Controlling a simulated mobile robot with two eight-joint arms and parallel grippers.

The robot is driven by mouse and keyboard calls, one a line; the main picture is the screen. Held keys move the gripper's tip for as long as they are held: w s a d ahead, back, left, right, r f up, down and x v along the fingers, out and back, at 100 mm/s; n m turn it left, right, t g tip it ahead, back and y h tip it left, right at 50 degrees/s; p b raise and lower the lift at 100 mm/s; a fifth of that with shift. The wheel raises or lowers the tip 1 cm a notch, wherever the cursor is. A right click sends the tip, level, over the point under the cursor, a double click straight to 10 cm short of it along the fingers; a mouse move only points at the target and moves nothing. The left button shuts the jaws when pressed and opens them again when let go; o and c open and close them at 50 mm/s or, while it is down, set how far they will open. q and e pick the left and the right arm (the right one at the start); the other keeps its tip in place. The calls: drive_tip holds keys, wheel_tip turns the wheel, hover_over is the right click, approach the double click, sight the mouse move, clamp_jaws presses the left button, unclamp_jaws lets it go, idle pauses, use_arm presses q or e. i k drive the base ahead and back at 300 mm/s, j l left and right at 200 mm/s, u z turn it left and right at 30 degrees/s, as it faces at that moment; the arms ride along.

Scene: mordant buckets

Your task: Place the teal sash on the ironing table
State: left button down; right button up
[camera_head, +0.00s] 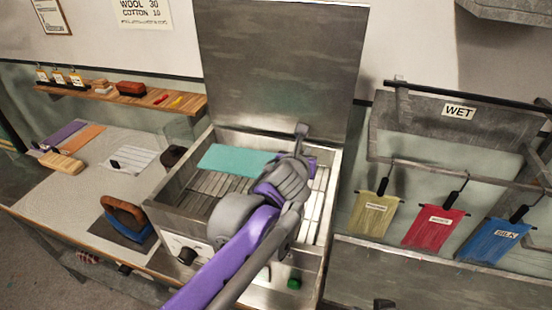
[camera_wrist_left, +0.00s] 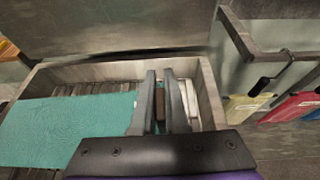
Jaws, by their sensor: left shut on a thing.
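The teal sash (camera_head: 235,160) lies flat and extended in the open metal box, over its slatted rack. In the left wrist view the sash (camera_wrist_left: 65,130) runs from the left edge up to my fingers. My left gripper (camera_head: 300,140) is over the box, at the sash's right end. In the left wrist view its fingers (camera_wrist_left: 160,100) are close together with a small brown piece between them; the sash's edge at the fingers is partly hidden. The ironing table (camera_head: 75,190), with a pale top, stands left of the box. My right gripper is not in view.
An iron (camera_head: 126,215) rests on a dark pad on the table's right part. A wooden brush (camera_head: 62,163), folded cloths (camera_head: 82,137) and a white striped cloth (camera_head: 128,155) lie farther back. The box's lid (camera_head: 280,70) stands open. Yellow, red and blue cloths hang at right.

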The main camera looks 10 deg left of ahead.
sight(67, 197)
drive_tip(key=k+j, duration=0.15)
drive_tip(key=j, duration=0.25)
drive_tip(key=k+j, duration=0.15)
drive_tip(key=j, duration=0.2)
drive_tip(key=k+j, duration=0.15)
drive_tip(key=j, duration=0.25)
drive_tip(key=j+u, duration=0.15)
drive_tip(key=j, duration=0.75)
drive_tip(key=i+j, duration=0.15)
drive_tip(key=j, duration=0.2)
drive_tip(key=i+j, duration=0.1)
drive_tip(key=j, duration=0.25)
drive_tip(key=i+j, duration=0.15)
drive_tip(key=j, duration=0.15)
drive_tip(key=i+j, duration=0.15)
drive_tip(key=j, duration=0.2)
drive_tip(key=i+j, duration=0.15)
drive_tip(key=j, duration=0.2)
drive_tip(key=k+u, duration=0.05)
